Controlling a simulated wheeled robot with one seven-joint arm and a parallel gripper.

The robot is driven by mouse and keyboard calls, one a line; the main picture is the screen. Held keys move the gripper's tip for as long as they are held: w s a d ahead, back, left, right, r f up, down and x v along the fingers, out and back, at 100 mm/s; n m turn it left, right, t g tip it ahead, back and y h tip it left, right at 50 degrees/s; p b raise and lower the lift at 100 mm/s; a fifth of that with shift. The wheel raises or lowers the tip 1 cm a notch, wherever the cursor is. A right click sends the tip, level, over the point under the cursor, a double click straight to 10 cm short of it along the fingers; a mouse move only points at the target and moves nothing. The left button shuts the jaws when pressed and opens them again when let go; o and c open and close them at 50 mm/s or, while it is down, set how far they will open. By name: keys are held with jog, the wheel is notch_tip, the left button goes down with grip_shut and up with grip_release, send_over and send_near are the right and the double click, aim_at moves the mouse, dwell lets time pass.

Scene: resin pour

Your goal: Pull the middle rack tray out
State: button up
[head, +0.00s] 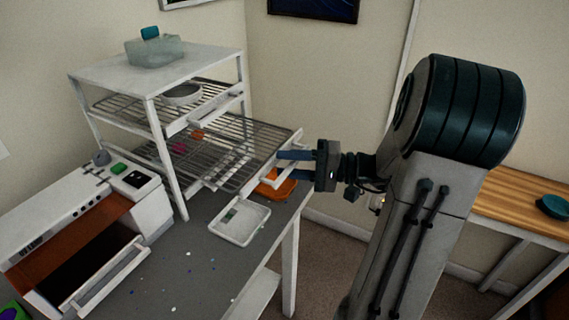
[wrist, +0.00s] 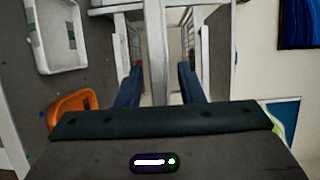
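The white rack (head: 158,105) stands on the grey table. Its middle tray (head: 235,135), a wire grid with a white front, sticks out of the rack toward my arm. Small orange and pink items lie on it farther in. My gripper (head: 282,155) is at the tray's front handle, coming from the right. In the wrist view, the fingers (wrist: 158,85) are spread, with a white bar (wrist: 155,45) running between them. Gaps seem to show beside the bar, so contact is not clear.
A white dish (head: 240,224) and an orange tray (head: 272,187) sit below the extended tray. A printer-like machine (head: 85,235) stands left. A wooden side table (head: 510,200) is at right.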

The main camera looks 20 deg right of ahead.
jog(key=b+v, duration=0.1)
jog(key=v, duration=1.1)
jog(key=shift+d, duration=0.25)
jog(key=shift+s, duration=0.15)
jog(key=s+a+f+n+g+h, duration=0.1)
jog(key=s+a+n+g+h, duration=0.1)
jog(key=a+h, duration=0.3)
jog(key=s+a+f+n+g+h+p, duration=0.1)
jog(key=s+a+f+g+h, duration=0.1)
jog(key=a+h, duration=0.3)
jog(key=s+a+f+n+g+h, duration=0.1)
jog(key=s+a+h, duration=0.3)
jog(key=a, duration=0.5)
jog(key=shift+f+n+g+h, duration=0.4)
jog(key=shift+n+g+h, duration=0.1)
jog(key=shift+n+h, duration=0.35)
jog(key=shift+a, duration=0.15)
